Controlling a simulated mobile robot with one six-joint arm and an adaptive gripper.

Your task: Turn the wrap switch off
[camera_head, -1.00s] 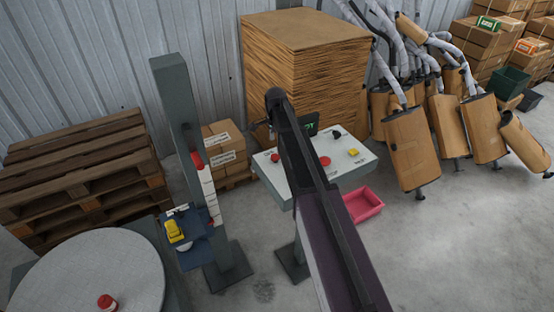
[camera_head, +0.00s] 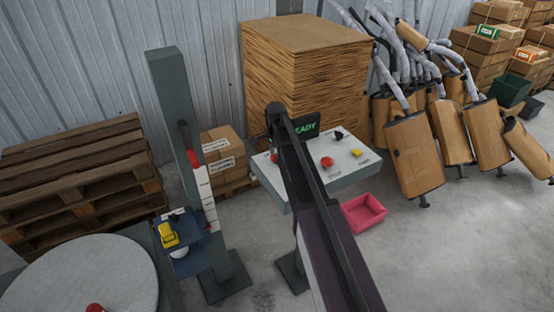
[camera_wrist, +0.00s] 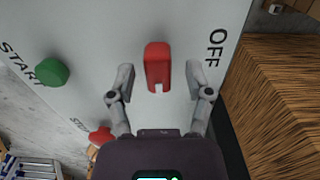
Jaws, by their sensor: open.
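The red switch (camera_wrist: 157,62) stands out from a pale control panel (camera_wrist: 110,25) in the wrist view. It has a small white mark at its lower end. The word OFF is printed to its right. My gripper (camera_wrist: 158,82) is open, with one finger on each side of the switch's lower part. I see a gap on both sides; the depth of the fingers is hard to tell.
A green START button (camera_wrist: 52,71) and a red button (camera_wrist: 101,137) are on the panel's left. A cardboard stack (camera_head: 300,65) rises behind, and a pink bin (camera_head: 363,212) lies at right.

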